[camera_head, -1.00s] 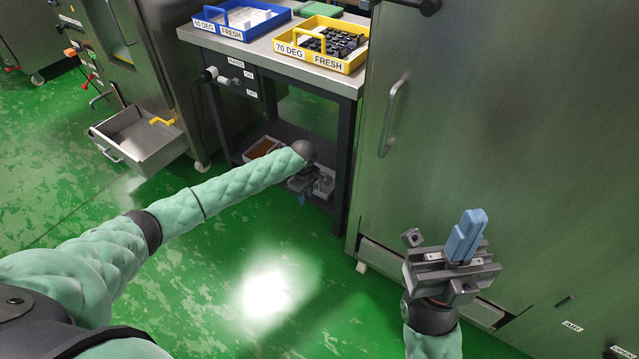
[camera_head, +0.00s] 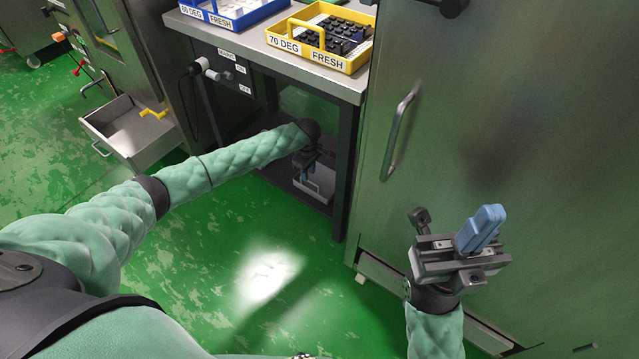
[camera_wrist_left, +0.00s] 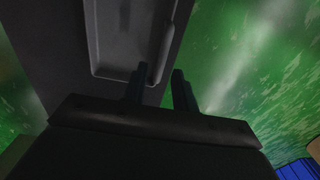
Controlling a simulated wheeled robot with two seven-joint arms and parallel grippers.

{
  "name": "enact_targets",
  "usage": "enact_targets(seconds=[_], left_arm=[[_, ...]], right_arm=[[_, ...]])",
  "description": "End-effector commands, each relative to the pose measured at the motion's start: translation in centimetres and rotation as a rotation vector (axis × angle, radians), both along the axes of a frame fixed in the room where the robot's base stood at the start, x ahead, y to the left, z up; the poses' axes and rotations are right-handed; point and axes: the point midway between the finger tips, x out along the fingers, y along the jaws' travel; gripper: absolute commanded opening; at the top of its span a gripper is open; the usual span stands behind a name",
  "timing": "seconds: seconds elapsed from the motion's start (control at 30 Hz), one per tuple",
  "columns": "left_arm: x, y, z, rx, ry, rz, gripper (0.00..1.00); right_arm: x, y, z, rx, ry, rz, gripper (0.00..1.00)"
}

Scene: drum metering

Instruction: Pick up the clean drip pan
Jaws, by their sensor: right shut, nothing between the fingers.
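The clean drip pan, a shallow light grey tray (camera_head: 316,184), sits on the low shelf under the steel bench, partly hidden by my left gripper. In the left wrist view the pan (camera_wrist_left: 118,40) fills the top middle. My left gripper (camera_head: 307,172) is at the pan. In the left wrist view the left gripper (camera_wrist_left: 158,90) is open, one finger over the pan's inner side and the other beyond its right edge. I cannot tell whether they touch it. My right gripper (camera_head: 482,228), with blue fingers, is shut and empty in front of the steel cabinet.
The bench (camera_head: 290,62) carries a blue tray (camera_head: 232,14) and a yellow tray (camera_head: 345,58). Its dark leg (camera_head: 341,190) stands right of the pan. The large cabinet (camera_head: 520,130) fills the right. An open drawer (camera_head: 125,132) juts out at left. The green floor is clear.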

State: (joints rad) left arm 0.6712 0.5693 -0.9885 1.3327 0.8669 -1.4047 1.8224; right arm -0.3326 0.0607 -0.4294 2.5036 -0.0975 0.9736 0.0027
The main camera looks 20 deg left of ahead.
Motion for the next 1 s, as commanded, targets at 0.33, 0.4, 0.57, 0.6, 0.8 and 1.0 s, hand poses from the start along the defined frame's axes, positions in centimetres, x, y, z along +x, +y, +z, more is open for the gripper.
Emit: enact_targets(seconds=[0.33,0.4,0.57,0.6,0.8,1.0], left_arm=[[-0.4,-0.6,-4.0,0.001,0.001,-0.001,0.28],[-0.3,-0.6,-4.7,0.001,0.000,0.000,0.28],[-0.3,-0.6,-5.0,0.000,-0.001,-0.001,0.28],[-0.3,-0.6,-5.0,0.000,-0.001,-0.001,0.28],[-0.4,-0.6,-5.0,0.000,-0.001,-0.001,0.06],[-0.4,-0.6,-5.0,0.000,-0.001,0.000,0.00]], right_arm=[[0.2,0.4,-1.0,0.020,-0.008,0.037,0.00],[0.2,0.5,-1.1,0.024,-0.010,0.044,0.00],[0.1,0.6,-0.9,0.027,-0.010,0.052,0.00],[0.1,0.6,-0.9,0.027,-0.010,0.052,0.00],[0.1,0.6,-0.9,0.027,-0.009,0.051,0.00],[0.1,0.5,-0.9,0.026,-0.008,0.049,0.00]])
